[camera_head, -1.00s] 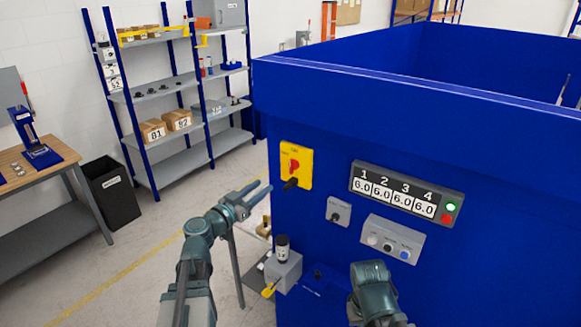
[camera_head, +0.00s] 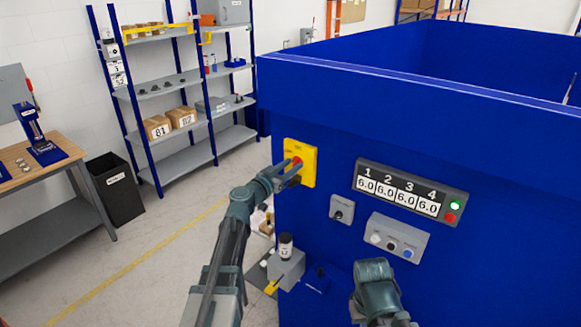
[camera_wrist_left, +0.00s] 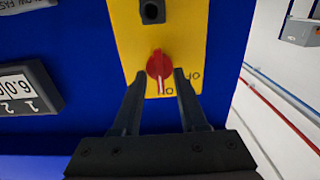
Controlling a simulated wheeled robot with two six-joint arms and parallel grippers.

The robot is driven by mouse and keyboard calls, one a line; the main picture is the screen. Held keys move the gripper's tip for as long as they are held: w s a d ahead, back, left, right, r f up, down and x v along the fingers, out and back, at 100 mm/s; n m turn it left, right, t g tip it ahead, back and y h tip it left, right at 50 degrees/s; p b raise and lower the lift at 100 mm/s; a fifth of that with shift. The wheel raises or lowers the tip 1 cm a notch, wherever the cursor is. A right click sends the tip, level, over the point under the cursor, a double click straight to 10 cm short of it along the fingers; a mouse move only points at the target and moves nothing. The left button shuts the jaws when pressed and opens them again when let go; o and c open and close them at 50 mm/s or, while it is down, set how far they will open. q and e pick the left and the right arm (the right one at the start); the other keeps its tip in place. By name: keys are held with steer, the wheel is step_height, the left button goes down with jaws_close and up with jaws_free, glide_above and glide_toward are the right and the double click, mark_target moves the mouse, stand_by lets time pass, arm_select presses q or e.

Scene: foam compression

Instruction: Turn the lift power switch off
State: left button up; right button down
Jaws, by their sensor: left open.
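The power switch is a red rotary knob (camera_wrist_left: 159,66) with a white pointer line on a yellow plate (camera_wrist_left: 187,28), fixed to the blue machine's front wall. In the head view the yellow plate (camera_head: 309,173) shows at the wall's left edge, partly behind my left gripper (camera_head: 288,173). In the left wrist view my left gripper (camera_wrist_left: 160,76) is open, its two dark fingers on either side of the knob's lower part. I cannot tell whether they touch it. The pointer line points down in that view, towards a small, partly hidden marking. My right arm shows low at centre right; its fingers do not show.
A display panel (camera_head: 411,190), a small grey switch box (camera_head: 342,209) and a button box (camera_head: 398,239) are on the wall right of the plate. A grey block (camera_head: 286,268) stands low beside the machine. Shelves (camera_head: 185,148) and a bin (camera_head: 116,190) stand farther left.

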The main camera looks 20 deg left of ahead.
arm_select(q)
jaws_close()
steer(key=shift+n, duration=0.3)
stand_by(0.3)
steer(key=n, duration=0.3)
steer(key=shift+a+n, duration=0.1)
steer(key=shift+n, duration=0.3)
steer(key=n, duration=0.4)
steer(key=shift+w+a+f+n, duration=0.1)
steer(key=shift+n, duration=0.2)
steer(key=n, duration=0.4)
steer(key=shift+f, duration=0.1)
steer(key=shift+n+b, duration=0.3)
steer(key=shift+n, duration=2.1)
steer(key=shift+f, duration=0.1)
